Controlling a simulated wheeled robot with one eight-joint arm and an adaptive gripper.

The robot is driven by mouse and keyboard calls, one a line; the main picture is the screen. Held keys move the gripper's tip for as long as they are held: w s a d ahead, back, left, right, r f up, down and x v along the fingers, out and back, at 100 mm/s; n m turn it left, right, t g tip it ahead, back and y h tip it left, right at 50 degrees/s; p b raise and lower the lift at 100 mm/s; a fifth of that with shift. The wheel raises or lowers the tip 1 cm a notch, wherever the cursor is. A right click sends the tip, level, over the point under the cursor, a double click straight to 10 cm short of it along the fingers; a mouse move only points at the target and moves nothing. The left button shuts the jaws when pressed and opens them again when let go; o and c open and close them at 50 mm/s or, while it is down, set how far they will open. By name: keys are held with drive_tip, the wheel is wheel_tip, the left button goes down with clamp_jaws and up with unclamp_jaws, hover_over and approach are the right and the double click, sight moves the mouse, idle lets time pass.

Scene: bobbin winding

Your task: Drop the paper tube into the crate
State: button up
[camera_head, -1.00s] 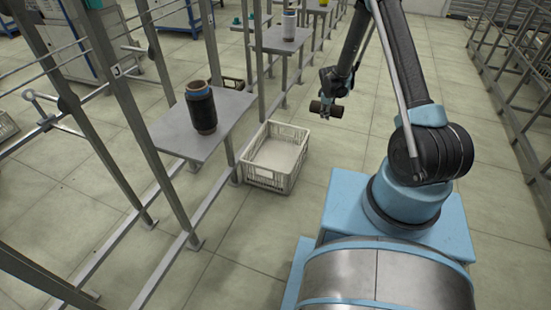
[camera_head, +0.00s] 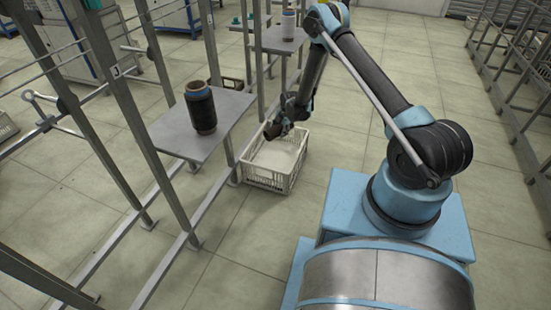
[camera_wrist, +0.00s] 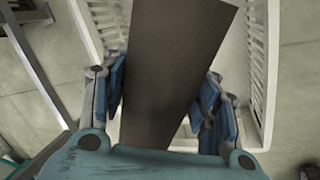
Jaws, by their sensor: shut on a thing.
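The paper tube (camera_wrist: 175,70) is a plain brown cylinder, held between the blue finger pads of my gripper (camera_wrist: 168,100) in the wrist view. In the head view my gripper (camera_head: 285,124) is over the far side of the white crate (camera_head: 267,182), and the tube (camera_head: 272,131) shows there as a small dark shape. The crate also shows in the wrist view (camera_wrist: 257,60), with its slatted walls on both sides of the tube. The crate stands on the floor and its visible inside looks empty; the tube hides part of it in the wrist view.
A grey shelf (camera_head: 180,137) on a metal frame stands left of the crate, with a dark wound bobbin (camera_head: 201,107) on it. A second shelf (camera_head: 268,40) farther back holds a pale bobbin (camera_head: 288,24). Frame posts stand close to the crate's left. The floor right of the crate is clear.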

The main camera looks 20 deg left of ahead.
drive_tip(key=shift+f, duration=2.3)
drive_tip(key=o, duration=1.2)
drive_tip(key=shift+c, duration=0.2)
drive_tip(key=v, duration=1.2)
